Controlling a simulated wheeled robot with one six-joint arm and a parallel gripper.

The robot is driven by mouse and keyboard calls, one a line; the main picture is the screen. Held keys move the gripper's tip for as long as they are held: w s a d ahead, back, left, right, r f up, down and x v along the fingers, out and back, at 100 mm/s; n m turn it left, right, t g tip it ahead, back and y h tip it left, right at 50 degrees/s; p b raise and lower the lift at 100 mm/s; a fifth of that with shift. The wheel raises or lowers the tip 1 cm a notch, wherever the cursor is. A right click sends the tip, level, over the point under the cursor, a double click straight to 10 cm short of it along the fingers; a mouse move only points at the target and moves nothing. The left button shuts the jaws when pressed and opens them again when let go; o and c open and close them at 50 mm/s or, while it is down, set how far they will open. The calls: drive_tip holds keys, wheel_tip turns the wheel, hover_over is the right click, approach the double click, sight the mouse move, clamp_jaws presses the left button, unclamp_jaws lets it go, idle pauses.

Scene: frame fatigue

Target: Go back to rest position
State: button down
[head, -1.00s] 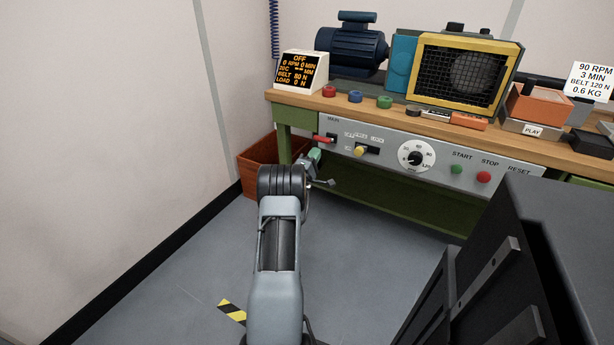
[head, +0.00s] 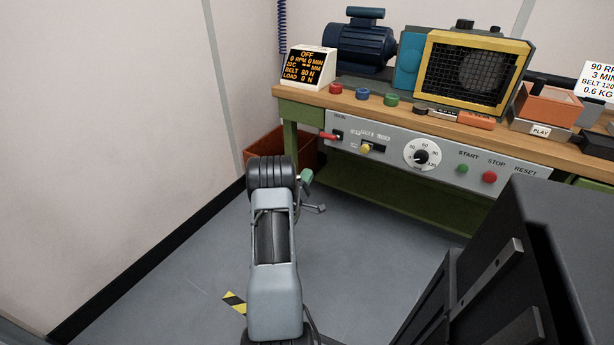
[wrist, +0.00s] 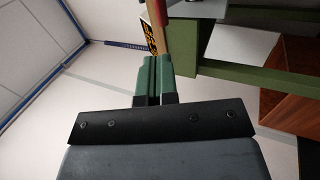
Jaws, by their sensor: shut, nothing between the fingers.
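My gripper (head: 307,178) shows in the head view as a small green tip beyond the black wrist joint of my arm, in front of the bench's left end. In the wrist view its two green fingers (wrist: 153,79) are shut side by side with nothing between them. The gripper is apart from the bench (head: 300,98) and touches nothing that I can see. Most of the gripper is hidden behind my own arm in the head view.
The bench carries a blue motor (head: 352,45), a yellow-framed guard (head: 475,68) and a display reading OFF (head: 308,66). Its front panel has a red lever (head: 328,136) and a dial (head: 422,154). An orange-brown bin (head: 262,146) stands at its left.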

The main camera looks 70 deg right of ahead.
idle(0.4)
drive_tip(key=w+a+r+n+t+y+p, duration=0.1)
drive_tip(key=w+a+r+t+y+p, duration=0.5)
drive_tip(key=w+r, duration=0.4)
drive_tip(key=w+a+r+t+y+p, duration=0.35)
drive_tip(key=w+a+r+t, duration=0.4)
drive_tip(key=w, duration=0.45)
drive_tip(key=w+a+r+n+y+p, duration=0.1)
drive_tip(key=w+a+r+y+p, duration=0.25)
drive_tip(key=a, duration=0.55)
drive_tip(key=a+r+y+p, duration=0.35)
drive_tip(key=a+r, duration=0.25)
drive_tip(key=a, duration=0.4)
drive_tip(key=s+a+r+g+y+p, duration=0.1)
drive_tip(key=s+a+r+y+p, duration=0.25)
drive_tip(key=a, duration=0.65)
drive_tip(key=s+a+r+g+y+p, duration=0.1)
drive_tip(key=s+a+r+g+p, duration=0.1)
drive_tip(key=s+a, duration=0.4)
drive_tip(key=s+a+r+g+y+p, duration=0.1)
drive_tip(key=s+a+r+g+p, duration=0.2)
drive_tip(key=s+a, duration=0.3)
drive_tip(key=s, duration=0.4)
drive_tip(key=shift+g+y, duration=0.35)
drive_tip(key=shift+y, duration=0.05)
